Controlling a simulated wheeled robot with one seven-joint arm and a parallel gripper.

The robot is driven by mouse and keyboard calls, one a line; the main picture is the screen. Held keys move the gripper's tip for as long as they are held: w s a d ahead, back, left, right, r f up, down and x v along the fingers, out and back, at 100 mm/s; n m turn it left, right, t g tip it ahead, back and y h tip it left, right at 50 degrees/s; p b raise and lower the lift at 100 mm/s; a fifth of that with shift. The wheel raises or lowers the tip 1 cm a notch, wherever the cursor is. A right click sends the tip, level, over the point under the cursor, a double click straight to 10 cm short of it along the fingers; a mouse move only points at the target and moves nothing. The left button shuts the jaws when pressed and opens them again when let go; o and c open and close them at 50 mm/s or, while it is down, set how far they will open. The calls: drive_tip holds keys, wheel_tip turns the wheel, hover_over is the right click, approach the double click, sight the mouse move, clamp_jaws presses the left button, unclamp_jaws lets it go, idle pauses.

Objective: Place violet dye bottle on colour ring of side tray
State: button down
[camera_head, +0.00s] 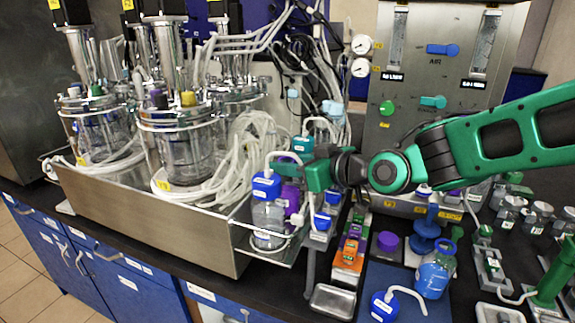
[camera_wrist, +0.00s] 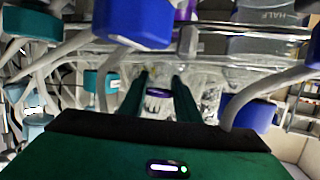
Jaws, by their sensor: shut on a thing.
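The violet dye bottle (camera_head: 291,200) stands upright at the side tray (camera_head: 285,258), between a clear blue-capped bottle (camera_head: 267,215) and other blue-capped bottles on the right. My gripper (camera_head: 288,158) reaches in from the right at the bottle's top and is shut on it. In the wrist view my gripper's two dark green fingers (camera_wrist: 158,92) close around a small white and violet part (camera_wrist: 158,97). The side tray is a narrow shelf with a thin rail, at the right end of the steel trough. Its colour ring cannot be made out, and the bottle's base is partly hidden.
A teal-capped bottle (camera_head: 303,144) with a white tube stands close behind my gripper. Glass vessels (camera_head: 178,130) and bundled hoses crowd the steel trough (camera_head: 150,225).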

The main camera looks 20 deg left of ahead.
drive_tip(key=c, duration=1.3)
unclamp_jaws()
drive_tip(key=shift+c, duration=0.2)
drive_tip(key=v, duration=1.2)
drive_tip(key=shift+s, duration=0.1)
